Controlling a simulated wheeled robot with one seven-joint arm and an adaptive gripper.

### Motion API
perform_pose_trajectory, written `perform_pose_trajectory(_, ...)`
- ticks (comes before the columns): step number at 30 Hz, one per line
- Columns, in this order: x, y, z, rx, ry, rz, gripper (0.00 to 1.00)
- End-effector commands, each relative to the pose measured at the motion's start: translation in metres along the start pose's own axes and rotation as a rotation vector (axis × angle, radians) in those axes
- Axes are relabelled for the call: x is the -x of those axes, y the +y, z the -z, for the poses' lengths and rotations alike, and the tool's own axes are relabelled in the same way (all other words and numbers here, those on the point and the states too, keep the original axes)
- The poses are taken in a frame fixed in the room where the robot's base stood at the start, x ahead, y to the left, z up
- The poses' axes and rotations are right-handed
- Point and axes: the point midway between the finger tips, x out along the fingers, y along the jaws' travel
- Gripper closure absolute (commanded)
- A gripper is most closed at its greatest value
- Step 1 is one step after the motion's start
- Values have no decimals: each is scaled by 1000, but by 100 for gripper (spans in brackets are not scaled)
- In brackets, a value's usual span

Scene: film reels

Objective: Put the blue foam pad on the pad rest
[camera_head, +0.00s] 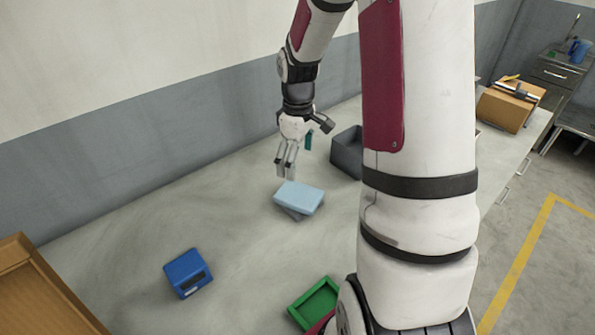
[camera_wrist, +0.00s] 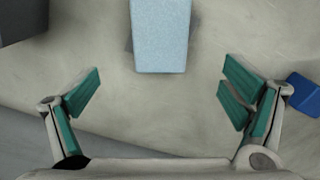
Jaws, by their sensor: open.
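The light blue foam pad (camera_head: 298,196) lies flat on top of a low grey piece (camera_head: 290,214), which looks like the pad rest. Most of that grey piece is hidden under the pad; a dark edge of it shows at the pad's left in the wrist view (camera_wrist: 128,46). The pad also shows at the top of the wrist view (camera_wrist: 161,38). My gripper (camera_head: 285,174) is above and just behind the pad, pointing down. In the wrist view its green-lined fingers (camera_wrist: 158,92) stand wide apart with nothing between them, and the pad is apart from them.
A dark grey bin (camera_head: 347,151) stands behind and right of the pad. A blue box (camera_head: 187,273) is at the front left, and a green tray (camera_head: 316,304) is near my base. A cardboard box (camera_head: 506,108) stands far right. The table around the pad is clear.

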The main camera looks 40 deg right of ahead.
Motion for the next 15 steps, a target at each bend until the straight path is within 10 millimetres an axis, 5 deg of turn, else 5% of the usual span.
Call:
perform_pose_trajectory(8, 41, -21, 4, -27, 17, -41, 7)
perform_pose_trajectory(15, 118, -85, -3, -129, 96, -129, 7)
